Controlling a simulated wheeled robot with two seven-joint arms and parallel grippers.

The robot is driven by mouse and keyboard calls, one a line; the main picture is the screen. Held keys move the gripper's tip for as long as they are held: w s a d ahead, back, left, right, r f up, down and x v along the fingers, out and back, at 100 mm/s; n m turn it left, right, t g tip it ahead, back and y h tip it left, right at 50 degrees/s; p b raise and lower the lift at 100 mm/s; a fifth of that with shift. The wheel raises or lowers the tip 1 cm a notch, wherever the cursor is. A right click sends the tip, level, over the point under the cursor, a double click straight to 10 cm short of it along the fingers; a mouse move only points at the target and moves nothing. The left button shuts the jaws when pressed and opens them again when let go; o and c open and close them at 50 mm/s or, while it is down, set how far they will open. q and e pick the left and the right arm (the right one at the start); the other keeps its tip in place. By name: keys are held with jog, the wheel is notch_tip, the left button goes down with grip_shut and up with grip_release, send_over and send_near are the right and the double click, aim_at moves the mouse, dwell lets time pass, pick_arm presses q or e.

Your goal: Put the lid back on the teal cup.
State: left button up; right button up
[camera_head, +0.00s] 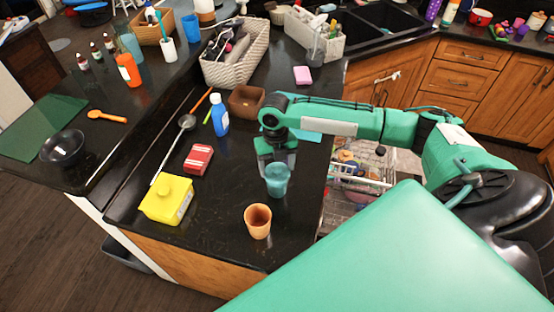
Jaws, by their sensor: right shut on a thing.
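The teal cup (277,183) stands upright, or nearly so, near the middle of the dark counter. My right gripper (278,161) points down at the cup's top from behind, its fingers to both sides of the upper part. It is shut on the cup, as far as I can see; the contact is partly hidden. I cannot make out a lid for certain. A flat light-teal piece (308,136) lies behind my forearm, partly covered by it; I cannot tell what it is. My left gripper is not in view.
An orange-brown cup (258,222) stands in front of the teal cup. A yellow container (167,200), a red box (198,159), a blue bottle (219,115) and a brown bowl (246,101) are to the left. An open dishwasher rack (362,170) is right of the counter edge.

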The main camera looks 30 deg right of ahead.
jog(key=shift+p, duration=0.35)
dwell(0.5)
jog(key=o, duration=1.1)
jog(key=shift+c, duration=0.2)
jog(key=shift+o, duration=0.3)
jog(key=shift+r, duration=0.1)
notch_tip(320, 180, up, 4)
jog(key=p, duration=0.4)
jog(key=shift+r+p, duration=0.25)
jog(key=shift+p, duration=0.05)
jog(key=shift+r, duration=1.15)
